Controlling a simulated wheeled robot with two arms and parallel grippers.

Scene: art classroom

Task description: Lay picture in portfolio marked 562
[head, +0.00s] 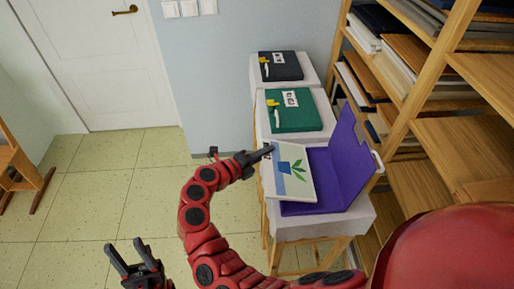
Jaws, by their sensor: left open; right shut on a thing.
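The picture (299,191), a white sheet with a green plant in a blue pot, is tilted over the left part of an open purple portfolio (337,183). The portfolio's cover stands raised on the right. My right gripper (268,151) is shut on the picture's upper left edge. I cannot tell whether the picture's lower edge touches the portfolio. No number is readable on the purple portfolio. My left gripper (132,262) is open and empty, low at the left over the floor, away from the portfolio.
A closed green portfolio (308,117) and a closed black portfolio (288,70) lie on white-topped stands behind, with labels too small to read. A wooden shelf (421,100) with boards stands close on the right. The tiled floor (110,190) at left is free.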

